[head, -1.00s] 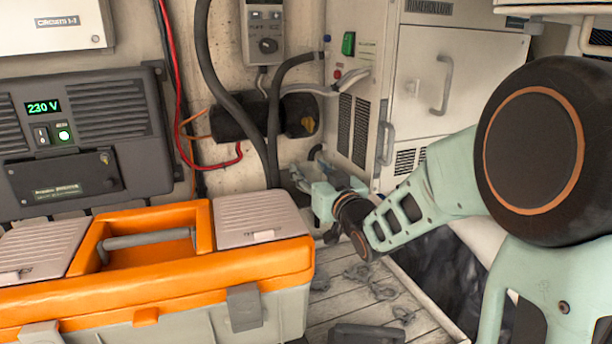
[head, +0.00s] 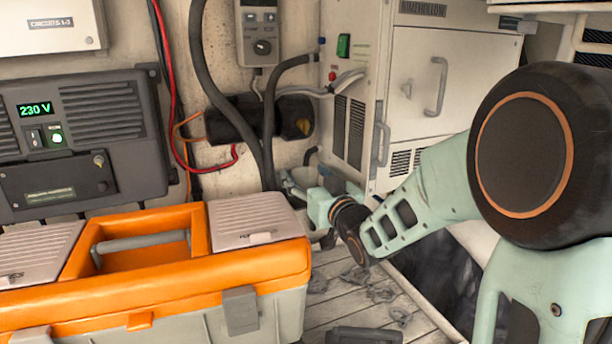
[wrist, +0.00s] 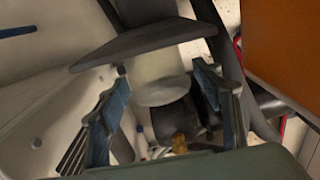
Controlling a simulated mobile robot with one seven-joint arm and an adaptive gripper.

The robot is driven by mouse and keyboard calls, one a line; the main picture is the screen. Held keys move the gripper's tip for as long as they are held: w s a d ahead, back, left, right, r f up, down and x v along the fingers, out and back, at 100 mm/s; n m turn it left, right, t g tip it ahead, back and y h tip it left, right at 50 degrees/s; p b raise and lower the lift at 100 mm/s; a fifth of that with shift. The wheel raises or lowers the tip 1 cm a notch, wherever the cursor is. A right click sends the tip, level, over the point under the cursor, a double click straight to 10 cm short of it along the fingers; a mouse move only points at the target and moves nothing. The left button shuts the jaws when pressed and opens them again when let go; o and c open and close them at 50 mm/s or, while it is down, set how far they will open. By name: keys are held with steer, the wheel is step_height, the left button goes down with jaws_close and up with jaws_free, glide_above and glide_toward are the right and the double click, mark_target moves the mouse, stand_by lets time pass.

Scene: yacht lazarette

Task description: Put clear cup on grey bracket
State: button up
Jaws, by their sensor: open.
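A pale, translucent cup (wrist: 162,88) shows in the wrist view between the two blue-tipped fingers of my gripper (wrist: 161,78). The fingers are spread, with visible gaps on both sides of the cup. A dark grey, flat-edged piece (wrist: 140,42), which looks like the grey bracket, lies across the view right against the cup's upper part and hides some of it. I cannot tell whether the cup touches it. In the head view my gripper (head: 296,186) is small, at the back wall beside the white cabinet, and the cup cannot be made out there.
An orange and grey toolbox (head: 150,290) fills the front left, close to my gripper. The white cabinet (head: 415,85) stands right behind my arm. Dark hoses (head: 270,120) run down the wall near the gripper. Slatted floor (head: 340,300) shows below.

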steer(key=v, duration=1.2)
steer(key=shift+r, duration=0.1)
